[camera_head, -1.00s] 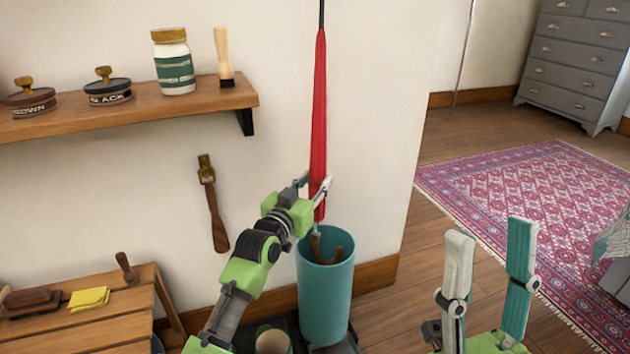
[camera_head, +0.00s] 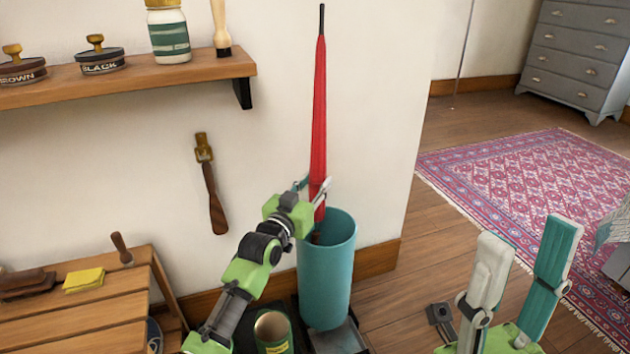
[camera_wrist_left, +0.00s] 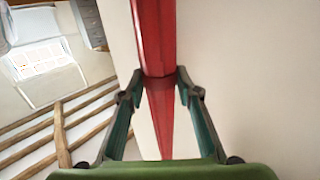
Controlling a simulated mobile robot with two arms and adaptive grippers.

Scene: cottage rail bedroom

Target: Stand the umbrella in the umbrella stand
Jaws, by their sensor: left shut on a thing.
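The closed red umbrella (camera_head: 318,110) is nearly upright, dark tip up and handle end down. My left gripper (camera_head: 313,187) is shut on its lower part. The left wrist view shows the red cloth (camera_wrist_left: 155,35) between the two fingers (camera_wrist_left: 160,85). The teal cylindrical umbrella stand (camera_head: 326,280) is upright on the floor by the wall. The umbrella's lower end is at the stand's mouth, and most of its hooked handle is hidden inside. My right gripper (camera_head: 528,242) is open and empty at the lower right.
A wall shelf (camera_head: 130,85) with tins, a jar and a brush is at the upper left. A wooden bench (camera_head: 90,310) stands at the lower left. A can (camera_head: 272,330) is beside the stand. A patterned rug (camera_head: 520,180) and open floor lie to the right.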

